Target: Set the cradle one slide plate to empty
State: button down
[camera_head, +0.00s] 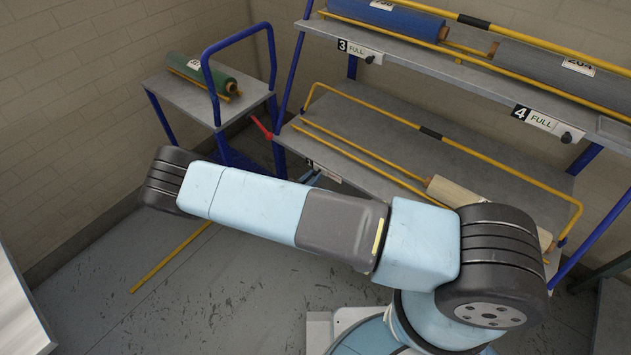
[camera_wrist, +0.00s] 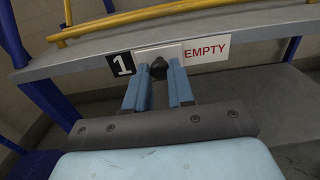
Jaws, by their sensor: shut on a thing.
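The cradle one slide plate (camera_wrist: 145,54) is on the front edge of the lower shelf, right of the black "1" tag (camera_wrist: 121,64). It shows blank white, with red "EMPTY" lettering (camera_wrist: 206,50) uncovered to its right. My gripper (camera_wrist: 159,75) is shut on the plate's dark knob (camera_wrist: 158,65), one pale blue finger on either side. In the head view my arm hides most of the gripper and label. The cradle one place (camera_head: 370,125) on the shelf bears no roll.
Upper-shelf cradles hold a blue roll (camera_head: 390,18) above "3 FULL" and a grey roll (camera_head: 560,68) above "4 FULL". A pale roll (camera_head: 455,193) lies on the lower shelf. A trolley (camera_head: 195,100) with a green roll stands left. Yellow rails edge the shelves.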

jog(key=shift+w+a, duration=0.2)
jog(key=shift+a, duration=0.15)
jog(key=c, duration=1.3)
grip_release()
jog(key=o, duration=0.3)
jog(key=shift+d, duration=0.1)
jog(key=v, duration=1.4)
jog(key=shift+w, duration=0.1)
